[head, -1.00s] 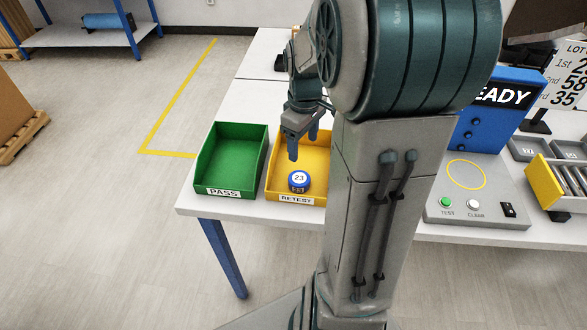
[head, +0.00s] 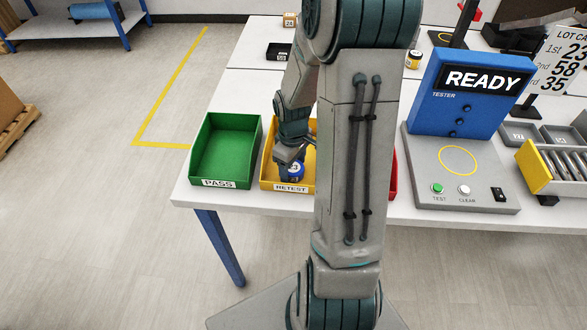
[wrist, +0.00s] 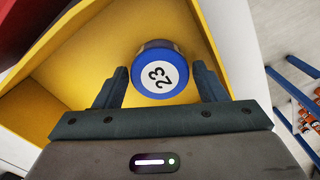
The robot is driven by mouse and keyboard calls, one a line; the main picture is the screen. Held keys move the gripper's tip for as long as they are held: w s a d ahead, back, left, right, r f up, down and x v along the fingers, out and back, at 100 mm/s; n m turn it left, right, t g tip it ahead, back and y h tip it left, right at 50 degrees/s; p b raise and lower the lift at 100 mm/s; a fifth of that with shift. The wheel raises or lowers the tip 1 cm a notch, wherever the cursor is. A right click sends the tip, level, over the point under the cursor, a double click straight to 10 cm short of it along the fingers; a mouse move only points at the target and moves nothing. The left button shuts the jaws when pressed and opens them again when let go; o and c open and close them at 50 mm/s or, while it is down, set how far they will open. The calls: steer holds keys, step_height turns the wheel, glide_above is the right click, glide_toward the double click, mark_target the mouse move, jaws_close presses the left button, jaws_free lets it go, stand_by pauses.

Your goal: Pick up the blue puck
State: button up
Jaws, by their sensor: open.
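The blue puck (head: 296,170) has a white top marked 23 and sits inside the yellow RETEST bin (head: 267,180). In the wrist view the blue puck (wrist: 158,74) lies between the two fingertips, with its numbered face toward the camera. My gripper (head: 288,160) is down in the yellow bin at the puck and partly hides it in the head view. In the wrist view my gripper (wrist: 159,88) is open, with a finger on each side of the puck and gaps showing. The yellow bin (wrist: 100,60) also surrounds the puck there.
The green PASS bin (head: 225,150) stands left of the yellow bin and looks empty. A red bin (head: 393,175) is mostly hidden behind my arm. The blue tester (head: 470,90) reads READY at the right. Bin walls stand close around my gripper.

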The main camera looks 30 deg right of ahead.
steer(key=shift+f, duration=0.2)
steer(key=c, duration=0.8)
steer(key=shift+r, duration=0.2)
